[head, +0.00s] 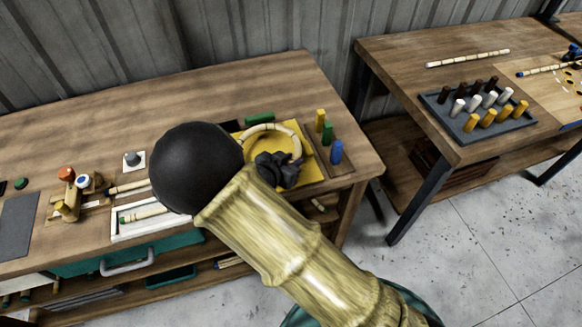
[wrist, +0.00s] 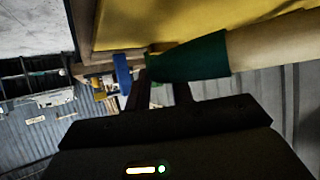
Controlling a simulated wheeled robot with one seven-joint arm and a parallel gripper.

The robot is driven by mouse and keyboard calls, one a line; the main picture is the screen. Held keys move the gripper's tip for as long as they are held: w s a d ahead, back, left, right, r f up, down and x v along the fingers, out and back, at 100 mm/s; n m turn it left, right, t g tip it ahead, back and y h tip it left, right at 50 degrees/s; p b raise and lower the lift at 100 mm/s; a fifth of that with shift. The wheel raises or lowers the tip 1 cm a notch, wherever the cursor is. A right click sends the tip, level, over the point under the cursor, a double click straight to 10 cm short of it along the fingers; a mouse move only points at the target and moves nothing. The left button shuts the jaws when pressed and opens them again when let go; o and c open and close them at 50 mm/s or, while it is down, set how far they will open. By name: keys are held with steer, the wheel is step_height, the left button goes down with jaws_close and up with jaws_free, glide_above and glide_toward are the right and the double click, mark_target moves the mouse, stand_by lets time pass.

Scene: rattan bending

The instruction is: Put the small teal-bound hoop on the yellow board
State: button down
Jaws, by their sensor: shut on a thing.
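The small hoop (head: 283,133) is a pale rattan ring. In the head view it appears over the yellow board (head: 312,173). My gripper (head: 278,168) is shut on the hoop at its near side and hides that part. In the wrist view my gripper (wrist: 161,85) has its fingers at the teal binding (wrist: 195,57), with the pale rattan (wrist: 270,45) running off to the right. The yellow board (wrist: 170,20) fills the top there. I cannot tell whether the hoop touches the board.
A green peg (head: 327,132), a yellow peg (head: 320,119) and a blue peg (head: 336,152) stand right of the board. A green block (head: 259,118) lies behind it. A white tray (head: 125,236) is at the left. My arm hides the bench between.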

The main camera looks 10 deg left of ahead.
step_height(320, 180, down, 3)
steer(key=shift+f, duration=0.15)
steer(key=c, duration=1.2)
jaws_free()
steer(key=shift+s, duration=0.1)
steer(key=v, duration=1.2)
